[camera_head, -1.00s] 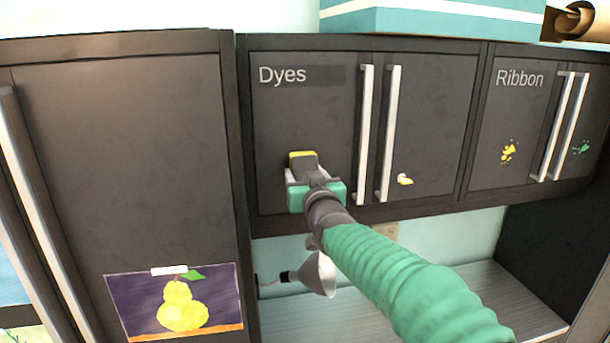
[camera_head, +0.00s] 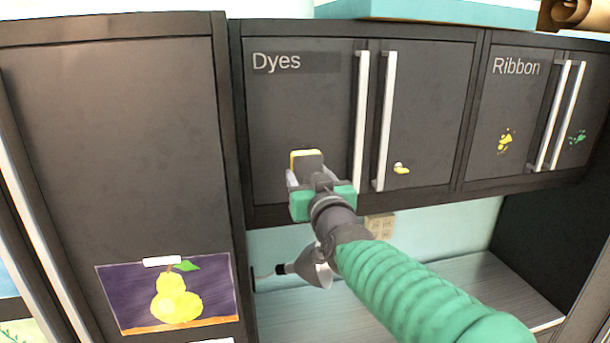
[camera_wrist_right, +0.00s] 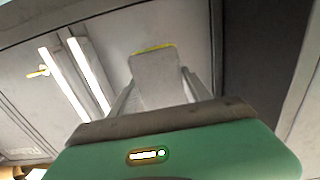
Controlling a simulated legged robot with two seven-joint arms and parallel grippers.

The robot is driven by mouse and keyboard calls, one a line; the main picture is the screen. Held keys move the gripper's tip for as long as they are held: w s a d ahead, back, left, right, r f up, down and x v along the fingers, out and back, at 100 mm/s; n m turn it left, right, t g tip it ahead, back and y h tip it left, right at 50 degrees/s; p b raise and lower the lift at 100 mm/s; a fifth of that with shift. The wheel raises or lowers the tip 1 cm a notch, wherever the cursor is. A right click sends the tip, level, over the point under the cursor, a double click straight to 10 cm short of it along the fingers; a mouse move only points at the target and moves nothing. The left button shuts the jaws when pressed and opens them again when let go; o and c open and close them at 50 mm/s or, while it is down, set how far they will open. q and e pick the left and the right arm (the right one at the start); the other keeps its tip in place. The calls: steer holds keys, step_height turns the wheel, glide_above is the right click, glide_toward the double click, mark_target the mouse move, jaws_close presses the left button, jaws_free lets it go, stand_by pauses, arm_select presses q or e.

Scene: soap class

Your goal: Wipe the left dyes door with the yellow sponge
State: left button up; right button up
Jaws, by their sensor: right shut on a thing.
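The left Dyes door (camera_head: 295,110) is dark grey, closed, with the word "Dyes" at its top and a white vertical handle (camera_head: 361,120) on its right side. My right gripper (camera_head: 306,170) is shut on the sponge (camera_head: 306,153), at the lower part of this door. The sponge shows a yellow edge and a grey face in the head view. In the right wrist view the sponge (camera_wrist_right: 153,75) sits between the two fingers, its thin yellow edge at the top. It appears at or very near the door; the contact itself is hidden. My left gripper is out of view.
The right Dyes door has a yellow splat (camera_head: 401,169). The Ribbon doors (camera_head: 515,120) carry yellow and green splats. A pear picture (camera_head: 170,295) hangs on the tall left cabinet. A grey lamp (camera_head: 312,268) and a counter (camera_head: 480,285) are below.

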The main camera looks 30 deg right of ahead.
steer(key=shift+s+a+r, duration=0.1)
steer(key=shift+s+r, duration=0.05)
steer(key=shift+s, duration=0.5)
steer(key=shift+w, duration=0.4)
steer(key=x, duration=0.5)
steer(key=shift+w+p, duration=0.25)
steer(key=shift+p, duration=0.15)
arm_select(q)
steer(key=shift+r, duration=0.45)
arm_select(e)
steer(key=shift+w+d, duration=0.25)
steer(key=shift+w, duration=0.3)
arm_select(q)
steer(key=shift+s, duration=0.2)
arm_select(e)
steer(key=shift+s, duration=0.15)
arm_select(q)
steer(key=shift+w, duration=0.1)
arm_select(e)
steer(key=shift+w, duration=0.3)
arm_select(q)
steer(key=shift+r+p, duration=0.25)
steer(key=shift+p, duration=0.05)
arm_select(e)
steer(key=shift+w+d, duration=0.15)
steer(key=shift+w, duration=0.5)
